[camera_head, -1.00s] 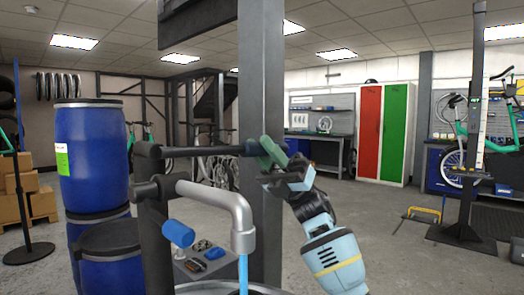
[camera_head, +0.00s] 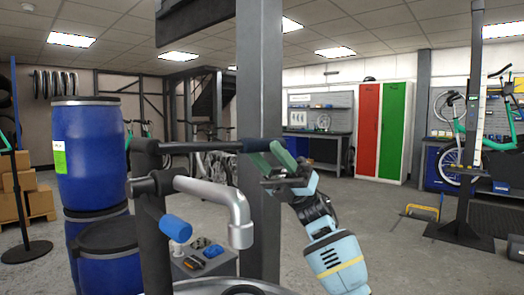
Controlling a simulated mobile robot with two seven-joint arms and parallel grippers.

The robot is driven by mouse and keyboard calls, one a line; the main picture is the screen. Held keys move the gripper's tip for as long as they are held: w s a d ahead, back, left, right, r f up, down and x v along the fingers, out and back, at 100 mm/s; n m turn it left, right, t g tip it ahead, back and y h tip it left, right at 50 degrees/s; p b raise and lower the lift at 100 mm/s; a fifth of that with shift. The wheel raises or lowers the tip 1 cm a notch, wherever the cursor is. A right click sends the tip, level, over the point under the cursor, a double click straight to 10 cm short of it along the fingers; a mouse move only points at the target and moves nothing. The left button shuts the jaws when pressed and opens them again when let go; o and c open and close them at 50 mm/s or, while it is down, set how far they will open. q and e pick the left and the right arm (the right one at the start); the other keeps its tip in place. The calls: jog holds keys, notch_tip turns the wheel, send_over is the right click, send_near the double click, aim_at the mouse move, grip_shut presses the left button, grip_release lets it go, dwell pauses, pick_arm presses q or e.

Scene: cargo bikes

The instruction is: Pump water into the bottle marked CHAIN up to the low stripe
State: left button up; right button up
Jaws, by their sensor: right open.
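The pump has a dark upright post (camera_head: 153,225), a grey curved spout (camera_head: 238,215) pointing down and a dark horizontal handle bar (camera_head: 200,147). No water shows below the spout. The bar's dark blue end grip (camera_head: 255,145) lies at my right gripper (camera_head: 268,160), which is open with its green fingers close to that end. I cannot tell whether they touch it. A round dark rim (camera_head: 245,291) is cut off by the bottom edge below the spout. I cannot tell whether it belongs to the CHAIN bottle; no marking or stripe is visible. My left gripper is not in view.
A blue cylinder (camera_head: 175,228) sticks out beside the post. A grey box (camera_head: 205,262) with small items stands behind the spout. Blue drums (camera_head: 90,160) stand at left, a grey column (camera_head: 260,80) just behind the handle. Open floor (camera_head: 370,230) lies to the right.

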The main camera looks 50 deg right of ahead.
jog(key=v, duration=0.5)
jog(key=shift+s+d+f+b, duration=0.1)
jog(key=shift+d+f+b, duration=0.1)
jog(key=shift+b, duration=0.1)
dwell(0.4)
